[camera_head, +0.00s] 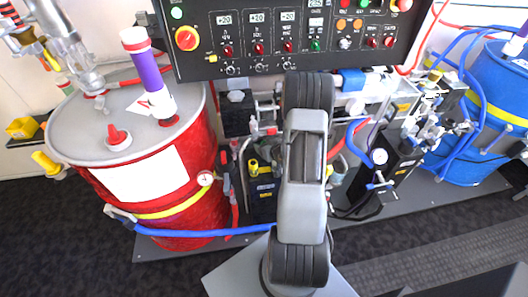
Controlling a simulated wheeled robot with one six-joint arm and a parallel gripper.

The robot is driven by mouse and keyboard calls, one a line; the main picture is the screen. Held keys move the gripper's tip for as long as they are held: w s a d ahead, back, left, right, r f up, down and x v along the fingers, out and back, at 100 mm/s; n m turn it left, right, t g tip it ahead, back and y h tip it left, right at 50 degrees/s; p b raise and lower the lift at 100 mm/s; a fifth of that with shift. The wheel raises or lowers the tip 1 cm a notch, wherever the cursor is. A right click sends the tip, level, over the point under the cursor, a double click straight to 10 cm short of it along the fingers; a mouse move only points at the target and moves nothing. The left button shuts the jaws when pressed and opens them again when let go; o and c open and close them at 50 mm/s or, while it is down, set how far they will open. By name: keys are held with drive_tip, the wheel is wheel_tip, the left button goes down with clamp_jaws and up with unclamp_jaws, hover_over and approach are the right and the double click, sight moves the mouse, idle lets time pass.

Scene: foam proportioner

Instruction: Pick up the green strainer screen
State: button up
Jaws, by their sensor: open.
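I cannot make out a green strainer screen in the head view. My own arm stands upright in the middle of the picture and hides part of the machinery behind it. My gripper cannot be made out; the far end of my arm does not show. Metal valves and fittings (432,128) crowd the right side, beside a black unit (396,158) with a round gauge. No strainer part can be told apart among them.
A red drum (160,205) with a grey lid stands at left, a blue drum (458,150) at right. A control panel (290,45) spans the top. A blue hose (205,232) runs low across the front. Dark carpet (60,240) is clear at front left.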

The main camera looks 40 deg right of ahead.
drive_tip(key=c, duration=1.2)
clamp_jaws()
drive_tip(key=shift+r, duration=0.15)
